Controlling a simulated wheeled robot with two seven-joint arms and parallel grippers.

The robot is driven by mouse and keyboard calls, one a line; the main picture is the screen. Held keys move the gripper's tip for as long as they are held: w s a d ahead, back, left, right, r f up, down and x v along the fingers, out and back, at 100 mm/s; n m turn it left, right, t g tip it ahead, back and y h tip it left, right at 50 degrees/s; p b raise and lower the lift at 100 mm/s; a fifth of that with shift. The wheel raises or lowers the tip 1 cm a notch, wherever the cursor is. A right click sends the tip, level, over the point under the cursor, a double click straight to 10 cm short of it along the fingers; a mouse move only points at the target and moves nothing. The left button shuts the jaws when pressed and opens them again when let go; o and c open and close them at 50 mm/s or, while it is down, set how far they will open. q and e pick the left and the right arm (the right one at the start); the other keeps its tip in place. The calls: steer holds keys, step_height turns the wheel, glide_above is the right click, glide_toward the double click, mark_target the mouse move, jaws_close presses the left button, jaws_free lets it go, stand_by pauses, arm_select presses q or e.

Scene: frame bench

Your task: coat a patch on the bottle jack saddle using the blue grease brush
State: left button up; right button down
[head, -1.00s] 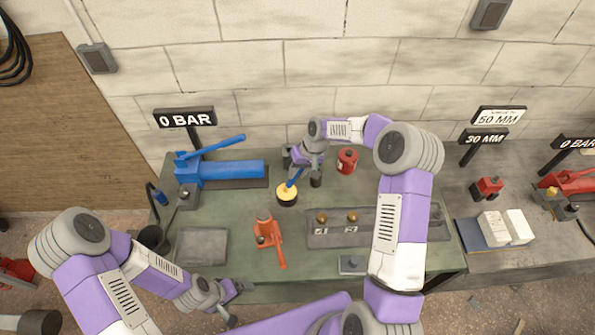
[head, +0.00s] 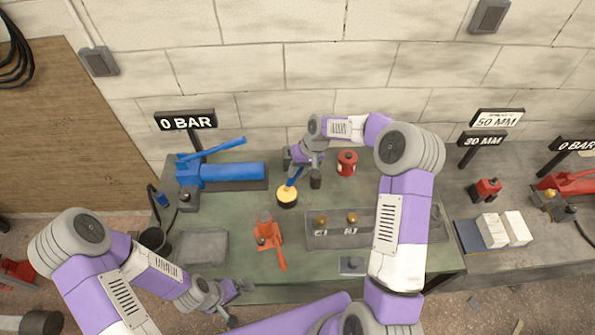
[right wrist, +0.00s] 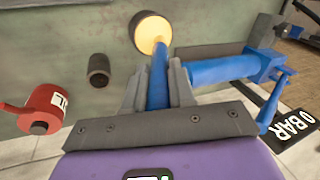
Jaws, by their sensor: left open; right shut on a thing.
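The blue grease brush (right wrist: 158,88) is in my right gripper (head: 294,170), which is shut on its handle above the bench. Its lower end meets the yellow face of a dark round grease pot (head: 287,197); the pot also shows in the right wrist view (right wrist: 150,33). I cannot tell how deep the bristles are. The orange-red bottle jack (head: 268,236) stands in front of the pot, its handle pointing toward the front edge; its saddle is too small to make out. My left gripper (head: 240,288) is open and empty near the bench's front edge.
A blue pump (head: 225,173) lies at the back left by a 0 BAR sign (head: 187,121). A red can (head: 347,163) and a dark cylinder (head: 316,182) stand right of the pot. A grey tray (head: 340,240) with brass pieces lies right of the jack.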

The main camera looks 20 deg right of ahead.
steer(key=shift+r+p, duration=1.3)
steer(key=shift+r, duration=1.2)
steer(key=shift+f, duration=0.1)
